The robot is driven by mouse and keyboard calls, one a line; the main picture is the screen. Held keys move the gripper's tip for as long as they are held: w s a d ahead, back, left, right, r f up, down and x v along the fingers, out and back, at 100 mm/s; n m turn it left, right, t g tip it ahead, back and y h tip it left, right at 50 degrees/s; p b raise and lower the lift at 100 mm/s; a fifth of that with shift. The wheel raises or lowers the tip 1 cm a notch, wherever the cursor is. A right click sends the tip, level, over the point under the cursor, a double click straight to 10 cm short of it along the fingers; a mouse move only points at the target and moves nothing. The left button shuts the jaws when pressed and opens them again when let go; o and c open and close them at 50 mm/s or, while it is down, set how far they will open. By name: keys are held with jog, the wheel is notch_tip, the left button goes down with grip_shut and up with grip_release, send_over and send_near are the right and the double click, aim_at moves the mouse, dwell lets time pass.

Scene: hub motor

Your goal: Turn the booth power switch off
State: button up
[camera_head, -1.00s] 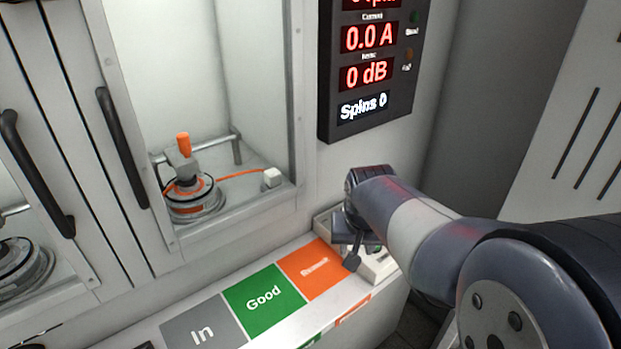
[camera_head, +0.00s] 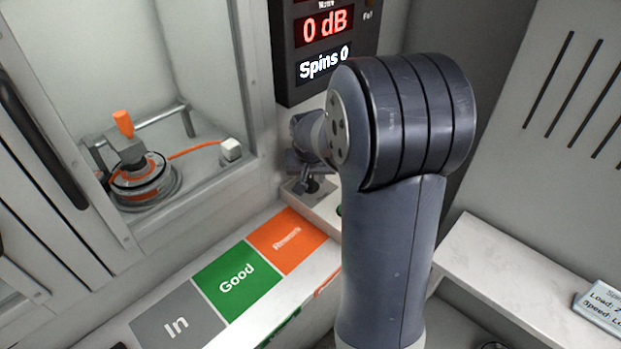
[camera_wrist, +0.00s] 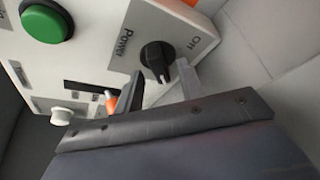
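The booth power switch (camera_wrist: 158,56) is a black rotary knob on a white panel, beside the printed word "Power". A second label above its right side is too unclear to read surely. The knob's narrow grip points down in the wrist view, toward my gripper. My gripper (camera_wrist: 159,86) has its fingers apart, a dark one to the left of the knob and a light grey one to the right. I cannot tell whether either touches it. In the head view my gripper (camera_head: 312,186) is at the control box (camera_head: 325,208), and my arm hides much of the box.
A green button (camera_wrist: 46,22) and a small white knob (camera_wrist: 61,116) share the panel. Grey, green and orange pads (camera_head: 236,281) lie on the ledge left of the box. A display (camera_head: 325,45) hangs above. A motor (camera_head: 140,180) sits in the booth.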

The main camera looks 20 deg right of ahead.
jog(key=shift+w+d+f, duration=0.1)
jog(key=shift+w+f, duration=0.05)
jog(key=shift+f, duration=0.35)
grip_shut()
